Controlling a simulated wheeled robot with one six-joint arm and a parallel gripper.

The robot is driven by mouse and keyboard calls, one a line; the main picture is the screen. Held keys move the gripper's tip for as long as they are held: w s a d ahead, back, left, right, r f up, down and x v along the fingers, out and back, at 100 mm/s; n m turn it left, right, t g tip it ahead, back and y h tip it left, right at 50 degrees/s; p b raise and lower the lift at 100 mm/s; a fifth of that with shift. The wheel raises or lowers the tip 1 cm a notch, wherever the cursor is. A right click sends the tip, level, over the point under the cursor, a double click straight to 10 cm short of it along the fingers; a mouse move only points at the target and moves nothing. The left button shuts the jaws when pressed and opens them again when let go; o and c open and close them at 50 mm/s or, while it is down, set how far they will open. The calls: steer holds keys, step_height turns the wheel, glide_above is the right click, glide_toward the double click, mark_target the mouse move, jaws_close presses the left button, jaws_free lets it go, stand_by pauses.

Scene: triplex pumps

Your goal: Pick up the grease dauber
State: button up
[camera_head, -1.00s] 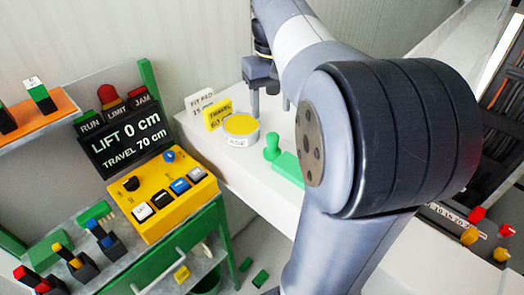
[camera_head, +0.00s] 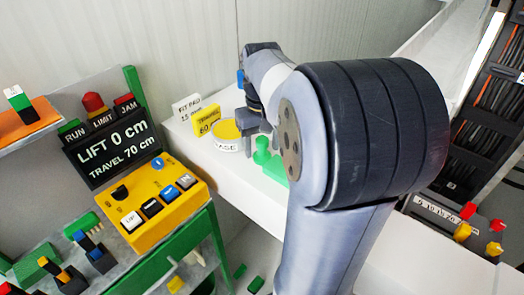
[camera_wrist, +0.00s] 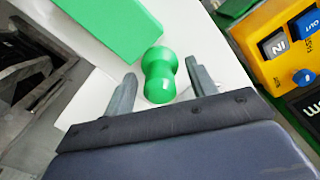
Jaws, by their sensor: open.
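The grease dauber looks to be the green, rounded, pawn-shaped piece (camera_head: 262,152) standing on the white bench top, just right of the grease tin (camera_head: 226,144). In the wrist view the green piece (camera_wrist: 158,86) shows between the fingertips of my gripper (camera_wrist: 160,70). My gripper is open, with one finger on each side of the piece and a visible gap to each. In the head view my gripper (camera_head: 257,122) is above and just behind it, partly hidden by my arm. I cannot tell its exact height over the piece.
A flat green block (camera_wrist: 112,28) lies beside the dauber; whether they touch is unclear. A yellow sign (camera_head: 207,120) and a white sign (camera_head: 186,108) stand behind the tin. A yellow button box (camera_head: 153,207) is at left. Bare bench (camera_head: 243,186) lies in front.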

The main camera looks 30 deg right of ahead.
mark_target(262, 138)
steer(key=c, duration=1)
steer(key=shift+r, duration=0.15)
steer(key=shift+c, duration=0.2)
step_height(262, 138, up, 10)
steer(key=shift+f+p, duration=0.1)
steer(key=shift+p, duration=0.25)
